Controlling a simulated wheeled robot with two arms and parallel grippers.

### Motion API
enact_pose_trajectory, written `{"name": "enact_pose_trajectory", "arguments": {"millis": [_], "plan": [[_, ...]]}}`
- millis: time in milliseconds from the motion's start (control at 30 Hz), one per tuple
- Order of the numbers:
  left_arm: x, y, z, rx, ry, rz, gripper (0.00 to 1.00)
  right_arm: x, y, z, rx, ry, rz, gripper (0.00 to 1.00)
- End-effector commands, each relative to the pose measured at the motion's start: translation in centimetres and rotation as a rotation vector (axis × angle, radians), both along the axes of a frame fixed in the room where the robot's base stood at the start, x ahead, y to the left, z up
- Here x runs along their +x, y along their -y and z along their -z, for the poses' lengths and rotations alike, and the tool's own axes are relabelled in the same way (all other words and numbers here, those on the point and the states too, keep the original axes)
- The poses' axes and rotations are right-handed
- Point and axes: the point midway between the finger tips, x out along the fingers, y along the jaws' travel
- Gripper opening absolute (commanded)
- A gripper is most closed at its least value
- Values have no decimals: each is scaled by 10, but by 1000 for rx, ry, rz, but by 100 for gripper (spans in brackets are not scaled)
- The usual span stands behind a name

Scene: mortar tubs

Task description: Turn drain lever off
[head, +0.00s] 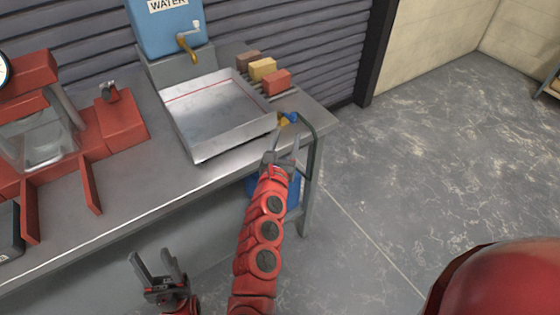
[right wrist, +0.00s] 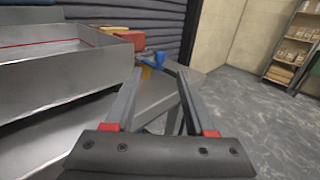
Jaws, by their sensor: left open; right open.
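The drain lever (head: 290,116) is a small blue handle on a brass-yellow valve (head: 283,121) at the right front corner of the metal tub (head: 205,147). In the right wrist view the blue lever (right wrist: 158,60) shows just beyond and between my fingertips. My right gripper (head: 283,140) is open and empty, its fingers pointing at the valve from the front; I cannot tell whether they touch it. It also shows in the right wrist view (right wrist: 159,74). My left gripper (head: 158,262) is open and empty, low in front of the bench, away from the lever.
The tub stands on a metal bench (head: 140,193). Behind it is a blue water tank (head: 165,28) with a brass tap (head: 188,45). Several coloured blocks (head: 263,69) lie behind the lever. A blue bucket (head: 294,193) is below the bench end. A red machine (head: 122,120) stands left.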

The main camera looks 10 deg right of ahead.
Motion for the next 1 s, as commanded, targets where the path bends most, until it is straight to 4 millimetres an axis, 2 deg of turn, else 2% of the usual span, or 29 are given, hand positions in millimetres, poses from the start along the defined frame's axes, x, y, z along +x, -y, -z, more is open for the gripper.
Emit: {"name": "enact_pose_trajectory", "arguments": {"millis": [200,433,633,1000], "plan": [[0,0,5,0,0,0,50,-33,-20,0,0,2,-9,55],[0,0,8,0,0,0,50,-58,-31,0,0,0,-5,55],[0,0,9,0,0,0,50,-67,-33,0,1,0,-2,55],[0,0,9,0,0,0,50,-68,-33,-1,0,1,-2,55]]}}
